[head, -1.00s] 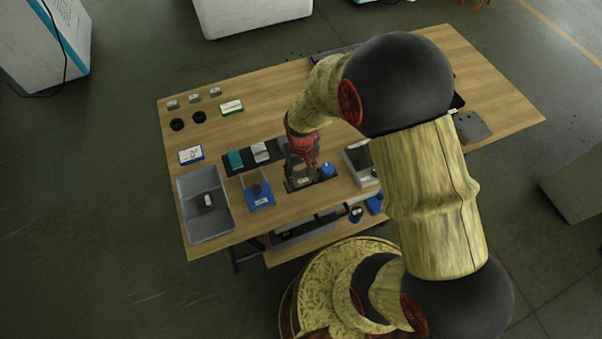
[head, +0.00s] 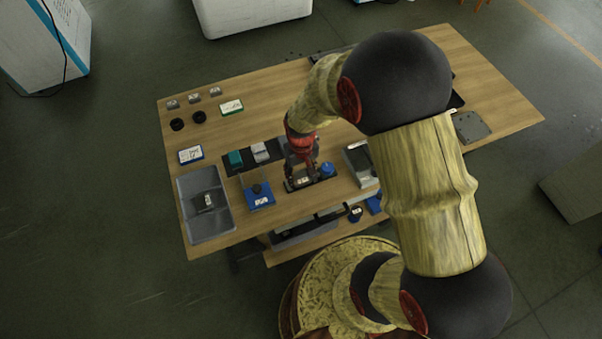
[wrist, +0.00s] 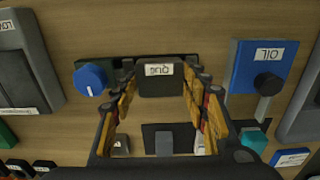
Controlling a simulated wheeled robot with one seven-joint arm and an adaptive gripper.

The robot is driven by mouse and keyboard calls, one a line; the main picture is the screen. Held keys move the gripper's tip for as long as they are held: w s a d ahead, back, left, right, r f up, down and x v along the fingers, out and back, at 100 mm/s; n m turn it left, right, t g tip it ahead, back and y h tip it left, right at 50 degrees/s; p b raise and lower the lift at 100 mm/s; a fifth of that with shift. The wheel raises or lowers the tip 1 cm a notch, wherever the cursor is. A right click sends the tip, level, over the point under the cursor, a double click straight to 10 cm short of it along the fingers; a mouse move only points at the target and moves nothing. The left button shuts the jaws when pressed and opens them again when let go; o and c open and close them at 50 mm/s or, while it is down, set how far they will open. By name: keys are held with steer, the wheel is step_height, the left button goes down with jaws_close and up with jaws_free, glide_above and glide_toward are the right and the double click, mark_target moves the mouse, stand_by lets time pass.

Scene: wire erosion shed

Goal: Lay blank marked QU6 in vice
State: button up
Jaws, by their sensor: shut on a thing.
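A dark block (wrist: 160,80) with a white label that appears to read QU6, upside down, sits between the fingertips in the wrist view. My gripper (wrist: 160,72) is shut on it, with a finger on either side. In the head view my gripper (head: 302,173) is low over the black holder (head: 325,180), and the block's pale label (head: 301,182) shows beneath it. I cannot tell whether the block is clear of the holder. A grey metal fixture (head: 358,160), possibly the vice, stands right of the gripper; its inside is partly hidden by my arm.
A blue knob (wrist: 90,80) stands close beside the block. A blue box labelled OIL (wrist: 258,65) is on the other side. A grey tray (head: 183,212) holding a labelled item is at the table's left. A teal block (head: 235,157) lies on a dark mat. Bare wood lies behind.

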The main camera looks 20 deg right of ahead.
steer(key=shift+f+b, duration=0.3)
steer(key=shift+f, duration=0.15)
stand_by(0.6)
steer(key=o, duration=1.7)
steer(key=shift+o, duration=1.2)
steer(key=shift+o, duration=0.7)
steer(key=shift+r, duration=0.1)
steer(key=shift+r+p, duration=2.75)
steer(key=shift+r, duration=0.65)
